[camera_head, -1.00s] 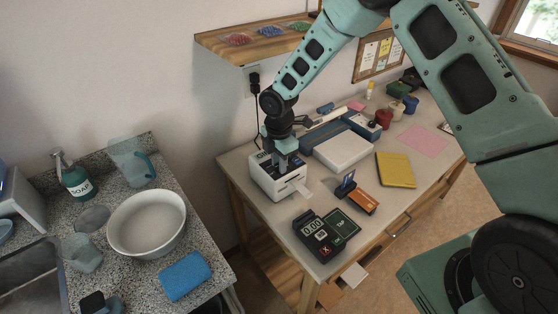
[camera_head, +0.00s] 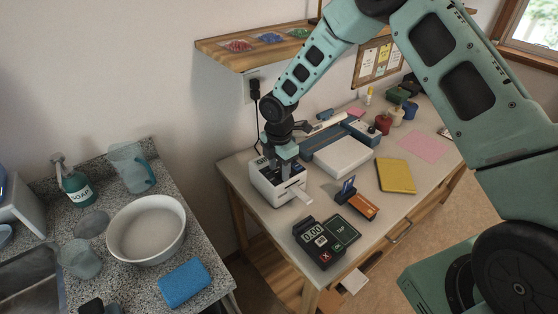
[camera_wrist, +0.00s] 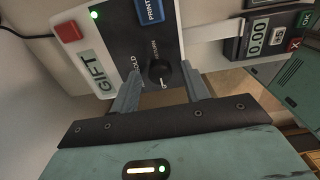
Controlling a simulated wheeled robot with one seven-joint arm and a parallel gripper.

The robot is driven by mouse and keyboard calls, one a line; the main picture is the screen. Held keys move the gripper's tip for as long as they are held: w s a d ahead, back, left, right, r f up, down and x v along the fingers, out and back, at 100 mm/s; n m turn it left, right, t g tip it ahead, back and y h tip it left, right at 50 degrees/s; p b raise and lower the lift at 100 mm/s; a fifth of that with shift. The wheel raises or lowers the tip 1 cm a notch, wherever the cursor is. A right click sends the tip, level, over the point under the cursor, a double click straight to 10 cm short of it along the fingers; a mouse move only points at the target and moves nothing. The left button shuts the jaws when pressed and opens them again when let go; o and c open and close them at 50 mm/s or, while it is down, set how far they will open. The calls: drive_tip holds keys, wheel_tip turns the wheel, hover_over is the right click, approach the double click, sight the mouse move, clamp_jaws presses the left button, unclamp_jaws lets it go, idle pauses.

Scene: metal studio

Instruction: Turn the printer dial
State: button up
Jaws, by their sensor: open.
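The white printer (camera_head: 277,189) stands at the near left corner of the desk, with a strip of paper (camera_head: 301,196) coming out of its front. My gripper (camera_head: 281,165) is right above its top panel. My gripper (camera_wrist: 160,85) is open, one finger on each side of the dial. I cannot tell whether the fingers touch it. A blue PRINT button (camera_wrist: 150,11) and a red button (camera_wrist: 68,31) are farther up the panel.
A payment terminal (camera_head: 320,241) and a card holder (camera_head: 357,203) stand in front of the printer. A wooden shelf (camera_head: 225,47) hangs above. A counter with a white bowl (camera_head: 147,229) is at left.

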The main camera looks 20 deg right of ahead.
sight(279, 171)
wheel_tip(279, 171, up, 17)
drive_tip(key=b, duration=0.2)
drive_tip(key=shift+r+b, duration=0.2)
drive_tip(key=shift+b, duration=0.15)
drive_tip(key=s+a+r+m, duration=0.1)
drive_tip(key=s+a+m, duration=0.25)
drive_tip(key=s, duration=0.45)
drive_tip(key=s+a+r+m, duration=0.2)
drive_tip(key=s+a, duration=0.2)
drive_tip(key=s, duration=0.5)
drive_tip(key=s+d+f+m, duration=0.1)
drive_tip(key=s+m, duration=0.7)
drive_tip(key=s, duration=0.9)
drive_tip(key=shift+s+d+m+y, duration=0.15)
drive_tip(key=shift+m+y, duration=0.15)
drive_tip(key=shift+m, duration=0.05)
